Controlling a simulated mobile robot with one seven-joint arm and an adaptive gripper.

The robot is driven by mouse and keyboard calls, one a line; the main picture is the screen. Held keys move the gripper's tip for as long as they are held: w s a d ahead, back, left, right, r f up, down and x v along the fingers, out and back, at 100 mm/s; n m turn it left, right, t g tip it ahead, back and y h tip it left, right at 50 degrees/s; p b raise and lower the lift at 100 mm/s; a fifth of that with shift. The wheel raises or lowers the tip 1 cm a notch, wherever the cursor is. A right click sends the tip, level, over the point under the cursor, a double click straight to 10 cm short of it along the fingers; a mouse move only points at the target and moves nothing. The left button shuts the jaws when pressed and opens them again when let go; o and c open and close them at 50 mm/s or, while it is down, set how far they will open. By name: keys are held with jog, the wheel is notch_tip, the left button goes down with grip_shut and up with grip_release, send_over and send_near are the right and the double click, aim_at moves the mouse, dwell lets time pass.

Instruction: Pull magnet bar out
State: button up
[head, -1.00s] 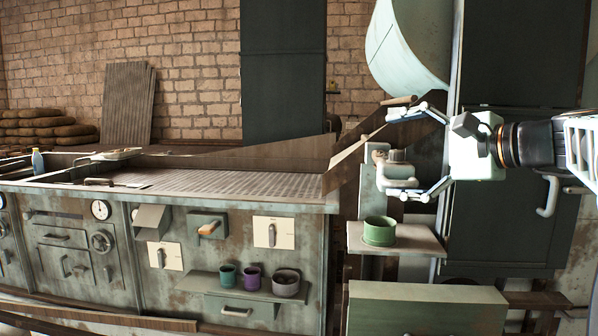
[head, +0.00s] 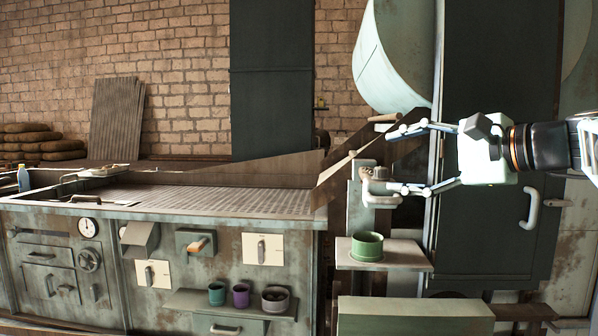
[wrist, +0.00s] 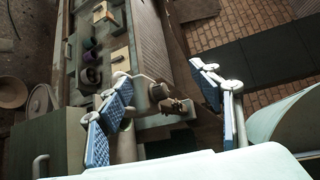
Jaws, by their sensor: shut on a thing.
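My gripper (head: 405,160) reaches in from the right in the head view, its two fingers well apart. A pale fitting with a brown ridged part (head: 378,186) stands by the fingertips at the right end of the grated bench. In the wrist view my gripper (wrist: 160,75) has blue-padded fingers on either side of the pale fitting (wrist: 158,92). The fingers are on the fitting, though their contact is not clear in either view. I cannot tell for sure which part is the magnet bar.
A green cup (head: 367,246) stands on a small shelf (head: 410,258) below the gripper. The bench's grated top (head: 225,197) extends left. A dark cabinet (head: 495,230) stands behind the arm, with a large pale curved duct (head: 395,60) above.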

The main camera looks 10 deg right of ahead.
jog(key=shift+v, duration=0.8)
jog(key=c, duration=0.3)
jog(key=shift+s+f+p+v, duration=0.1)
jog(key=shift+f+p+v, duration=0.15)
jog(key=shift+v, duration=1.05)
jog(key=shift+s+f+p+v, duration=0.1)
jog(key=shift+f+p+v, duration=0.1)
jog(key=shift+v, duration=1.05)
jog(key=shift+f+p+v, duration=0.2)
jog(key=shift+p+v, duration=0.05)
jog(key=shift+v, duration=1.05)
